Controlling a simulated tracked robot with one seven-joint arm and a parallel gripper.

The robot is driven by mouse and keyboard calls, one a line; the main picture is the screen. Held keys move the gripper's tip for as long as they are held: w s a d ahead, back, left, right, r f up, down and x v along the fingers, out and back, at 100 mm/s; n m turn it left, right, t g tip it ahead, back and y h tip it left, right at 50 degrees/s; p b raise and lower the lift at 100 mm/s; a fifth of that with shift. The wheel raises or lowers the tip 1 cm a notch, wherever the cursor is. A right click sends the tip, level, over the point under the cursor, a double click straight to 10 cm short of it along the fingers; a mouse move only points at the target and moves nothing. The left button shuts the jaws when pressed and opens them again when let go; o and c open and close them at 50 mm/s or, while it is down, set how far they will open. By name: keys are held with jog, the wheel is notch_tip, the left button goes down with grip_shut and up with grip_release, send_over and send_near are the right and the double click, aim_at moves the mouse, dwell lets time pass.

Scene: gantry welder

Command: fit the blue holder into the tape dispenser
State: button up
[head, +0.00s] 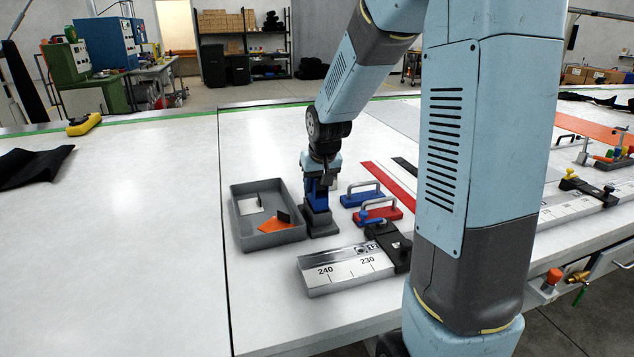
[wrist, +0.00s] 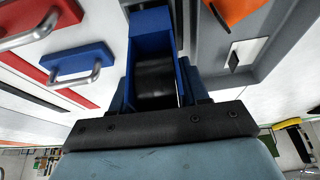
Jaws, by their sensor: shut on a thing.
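The blue holder (head: 317,192) is in my gripper (head: 322,180), low over the table, just right of the grey tray. In the wrist view the holder (wrist: 153,40) is an open blue frame with a dark roll (wrist: 156,80) between its side walls. My gripper is shut on it, though its fingertips are largely hidden. The dark grey tape dispenser (head: 320,222) stands on the table directly under the holder. The holder's lower end is at the dispenser's top; whether it is seated or only touching I cannot tell.
The grey tray (head: 243,236) with a white and an orange scraper is close on the left. Blue (head: 362,195) and red (head: 378,215) handled blocks stand to the right. A steel rule (head: 345,268) with a black clamp lies in front.

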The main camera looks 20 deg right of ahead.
aim_at(318, 198)
jog(key=shift+f, duration=1.75)
jog(key=shift+s+f, duration=0.25)
jog(key=shift+f, duration=0.15)
jog(key=o, duration=1.2)
jog(key=shift+s, duration=0.1)
jog(key=shift+c, duration=0.2)
jog(key=shift+o, duration=0.4)
jog(key=shift+r, duration=0.2)
jog(key=v, duration=1.4)
jog(key=s+r, duration=0.3)
jog(key=s, duration=0.8)
jog(key=s+r+t, duration=0.1)
jog(key=s+r, duration=0.2)
jog(key=s, duration=0.8)
jog(key=shift+s, duration=0.15)
